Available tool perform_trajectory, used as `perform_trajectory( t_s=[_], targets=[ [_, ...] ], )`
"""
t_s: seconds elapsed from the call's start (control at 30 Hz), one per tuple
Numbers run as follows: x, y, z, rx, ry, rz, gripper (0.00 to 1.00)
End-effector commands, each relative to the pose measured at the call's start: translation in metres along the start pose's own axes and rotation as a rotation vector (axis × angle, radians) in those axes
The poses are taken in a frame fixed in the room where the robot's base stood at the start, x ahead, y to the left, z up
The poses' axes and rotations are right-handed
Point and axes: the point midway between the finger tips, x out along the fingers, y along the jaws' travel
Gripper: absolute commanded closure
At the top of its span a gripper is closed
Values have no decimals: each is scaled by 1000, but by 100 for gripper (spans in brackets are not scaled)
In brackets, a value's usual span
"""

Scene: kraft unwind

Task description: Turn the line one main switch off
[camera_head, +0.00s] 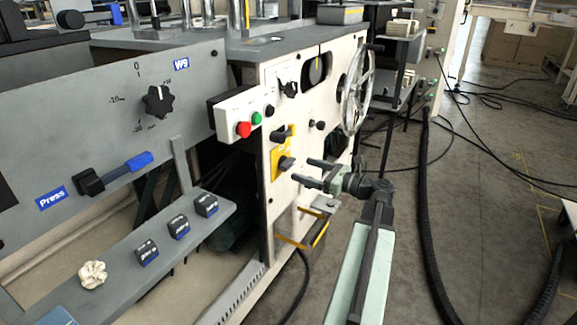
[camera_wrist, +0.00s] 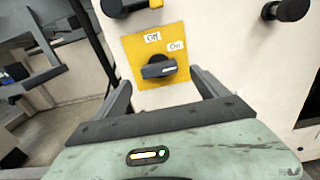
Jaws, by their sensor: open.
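The main switch is a dark rotary handle (camera_wrist: 158,67) on a yellow plate (camera_wrist: 150,95) on the cream machine panel. In the wrist view two white labels sit above the handle, apparently "Off" on the left and "On" on the right. The handle lies nearly level, its right end slightly raised. The handle also shows in the head view (camera_head: 286,163). My gripper (camera_head: 305,171) is open and empty in front of the plate. In the wrist view its fingers (camera_wrist: 160,80) stand left and right of the handle, apart from it.
Above the yellow plate is another dark knob (camera_head: 283,133), with a smaller one (camera_head: 317,125) to its right. A control box (camera_head: 240,115) has red and green buttons. A handwheel (camera_head: 357,88) stands out at the right. Floor right of my arm is open, with black cables.

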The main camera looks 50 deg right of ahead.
Motion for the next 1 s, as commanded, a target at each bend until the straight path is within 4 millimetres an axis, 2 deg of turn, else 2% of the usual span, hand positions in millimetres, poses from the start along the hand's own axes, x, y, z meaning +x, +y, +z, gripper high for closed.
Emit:
perform_trajectory(
  t_s=[0.1,0.3,0.6,0.67,0.83,0.87,1.0],
  targets=[
    [25,1,0,0,0,4,16],
    [51,1,0,0,0,4,16],
    [56,1,0,0,0,2,16],
    [56,2,0,0,0,3,30],
    [56,2,0,0,0,3,78],
    [61,12,0,0,0,11,79],
    [57,4,0,-7,0,8,79]
  ],
)
